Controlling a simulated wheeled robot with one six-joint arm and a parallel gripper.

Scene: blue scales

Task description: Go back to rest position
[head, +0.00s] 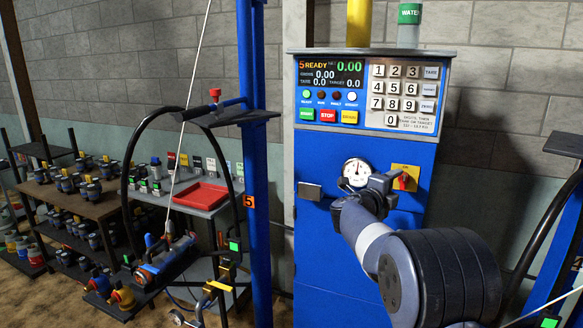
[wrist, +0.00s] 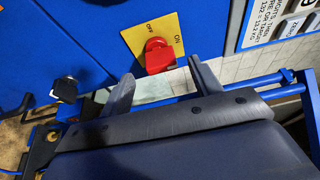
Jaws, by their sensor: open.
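My gripper (head: 384,186) is raised in front of the blue cabinet, beside a red rotary switch (head: 404,179) on a yellow plate. In the wrist view my gripper (wrist: 161,70) is open, its two dark fingers apart and nothing held between them. The red switch knob (wrist: 156,55) shows just beyond the gap between the fingertips. Its yellow plate (wrist: 135,38) carries the words OFF and ON. I cannot tell whether a finger touches the knob. My arm reaches in from the lower right in the head view.
The blue cabinet (head: 340,245) has a lit READY display (head: 331,74), a keypad (head: 404,92) and a round gauge (head: 356,172). A blue post (head: 259,190) with cables stands left. A red tray (head: 201,195) lies on a grey table; a shelf beyond holds several dark fittings.

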